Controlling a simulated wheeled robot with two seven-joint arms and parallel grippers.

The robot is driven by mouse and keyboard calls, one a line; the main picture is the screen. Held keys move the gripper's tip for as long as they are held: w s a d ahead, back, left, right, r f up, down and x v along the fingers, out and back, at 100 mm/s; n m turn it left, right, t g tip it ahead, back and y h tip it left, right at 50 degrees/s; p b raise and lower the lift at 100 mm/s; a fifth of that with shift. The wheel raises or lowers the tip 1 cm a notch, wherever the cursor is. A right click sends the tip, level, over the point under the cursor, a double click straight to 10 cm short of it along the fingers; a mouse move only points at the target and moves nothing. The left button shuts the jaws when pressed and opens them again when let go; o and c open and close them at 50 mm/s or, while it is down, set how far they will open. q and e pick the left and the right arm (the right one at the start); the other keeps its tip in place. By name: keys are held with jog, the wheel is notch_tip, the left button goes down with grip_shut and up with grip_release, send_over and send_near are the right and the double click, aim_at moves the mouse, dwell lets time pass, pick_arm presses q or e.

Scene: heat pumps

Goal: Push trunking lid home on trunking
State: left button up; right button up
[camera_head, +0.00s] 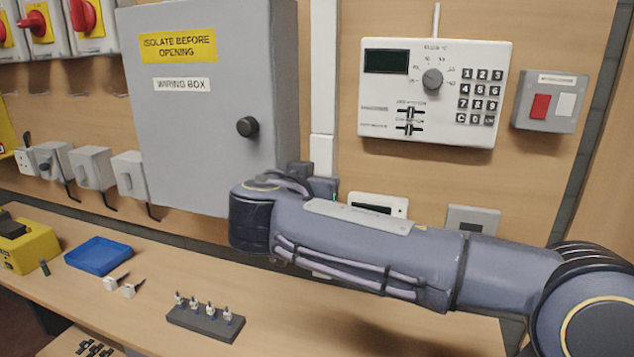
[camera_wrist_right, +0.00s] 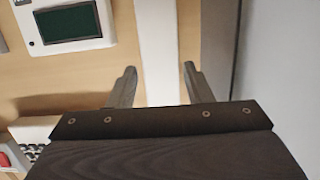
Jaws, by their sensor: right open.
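The white trunking (camera_head: 323,70) runs vertically up the wall, just right of the grey wiring box. A seam crosses it, and a short white section (camera_head: 322,148) shows below the seam; I cannot tell which part is the lid or how far it is seated. Lower down, my right arm hides the strip. In the right wrist view, a white strip (camera_wrist_right: 160,50) passes between the fingers of my right gripper (camera_wrist_right: 156,85). The fingers are open, one on each side, with gaps to the strip. My left gripper is not in view.
The grey wiring box (camera_head: 215,110) stands out from the wall left of the trunking. A white control panel (camera_head: 433,92) and a switch box (camera_head: 550,102) are to the right. A bench below holds a blue tray (camera_head: 98,255) and a dark block with small parts (camera_head: 205,322).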

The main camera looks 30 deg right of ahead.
jog(key=s+a+b, duration=0.5)
jog(key=s+a, duration=0.4)
jog(key=s, duration=0.3)
jog(key=shift+a, duration=0.25)
dwell(1.6)
